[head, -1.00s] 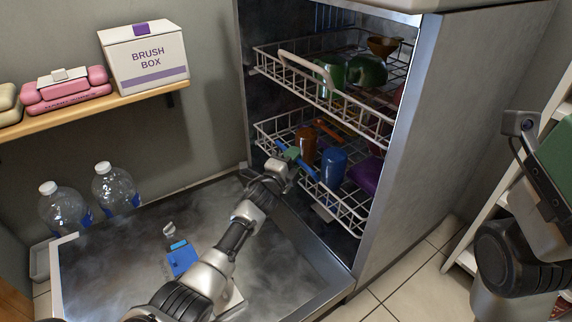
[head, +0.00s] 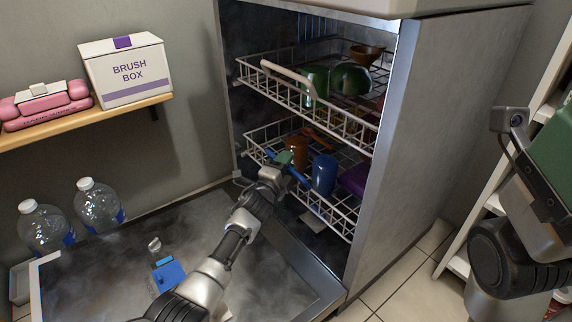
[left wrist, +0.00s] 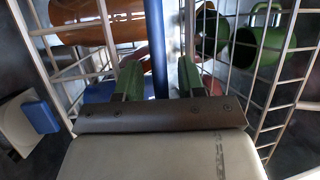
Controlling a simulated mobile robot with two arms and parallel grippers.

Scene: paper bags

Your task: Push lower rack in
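The lower rack (head: 338,222) of the open dishwasher is a white wire basket that sits partly out over the lowered door. It has a blue handle (head: 299,177) along its front, and the handle also shows in the left wrist view (left wrist: 156,45). My left gripper (head: 285,158) is at this handle. In the left wrist view its two green fingertips (left wrist: 160,78) are apart, with the blue bar between them and a gap at the right finger. Whether they touch the bar is unclear. My right gripper (head: 560,165) is close at the right edge, with its fingertips cut off.
An orange cup (head: 297,150) and a blue cup (head: 324,174) stand in the lower rack. The upper rack (head: 330,125) is also out and holds green mugs. White shelving (head: 465,225) stands at right.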

